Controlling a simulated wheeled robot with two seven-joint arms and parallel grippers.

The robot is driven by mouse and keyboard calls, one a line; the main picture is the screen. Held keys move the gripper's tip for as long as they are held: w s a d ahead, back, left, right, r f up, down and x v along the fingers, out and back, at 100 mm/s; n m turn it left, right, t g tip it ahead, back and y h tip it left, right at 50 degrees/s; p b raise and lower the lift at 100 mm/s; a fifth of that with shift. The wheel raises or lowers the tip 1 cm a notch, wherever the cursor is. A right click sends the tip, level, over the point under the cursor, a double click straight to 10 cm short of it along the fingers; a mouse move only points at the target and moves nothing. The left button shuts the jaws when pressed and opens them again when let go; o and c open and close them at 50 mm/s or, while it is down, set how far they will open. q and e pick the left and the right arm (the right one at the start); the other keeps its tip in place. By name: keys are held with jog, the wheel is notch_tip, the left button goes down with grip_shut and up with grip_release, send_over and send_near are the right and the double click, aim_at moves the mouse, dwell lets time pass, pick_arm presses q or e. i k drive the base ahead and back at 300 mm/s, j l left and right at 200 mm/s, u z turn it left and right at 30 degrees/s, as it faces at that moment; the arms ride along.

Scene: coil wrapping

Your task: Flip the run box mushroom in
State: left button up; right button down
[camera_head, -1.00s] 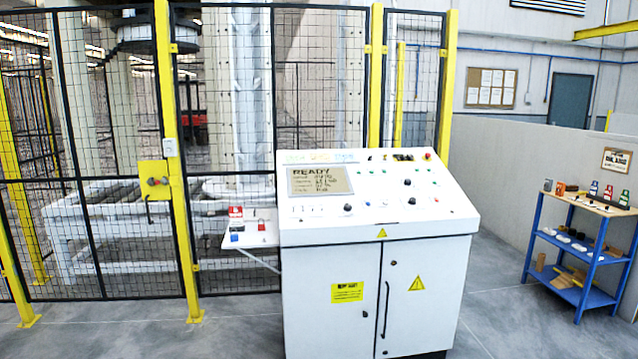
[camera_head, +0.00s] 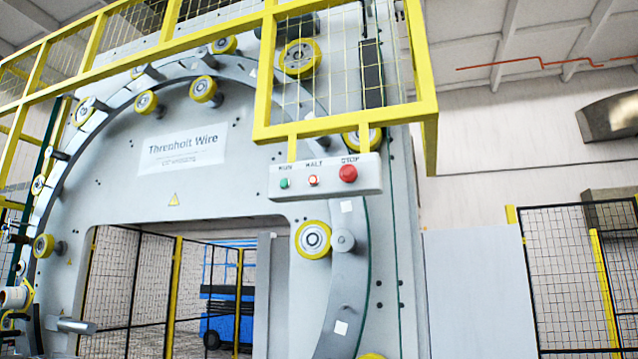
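A small grey control box (camera_head: 325,179) hangs under the yellow guard frame on the big grey wrapping machine. It is labelled RUN, HALT and STOP. Under RUN is a small green button (camera_head: 284,183), under HALT a small red lit one (camera_head: 313,180), and under STOP a large red mushroom button (camera_head: 348,173). I cannot tell from here whether the mushroom is pushed in or out.
The machine's ring (camera_head: 357,265) carries several yellow rollers and curves around an opening. A yellow mesh guard (camera_head: 428,107) juts out above the box. Black mesh fencing (camera_head: 568,270) stands at the right. A blue cart (camera_head: 222,310) shows through the opening.

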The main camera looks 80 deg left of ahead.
aim_at(348, 171)
jog(key=u, duration=2.65)
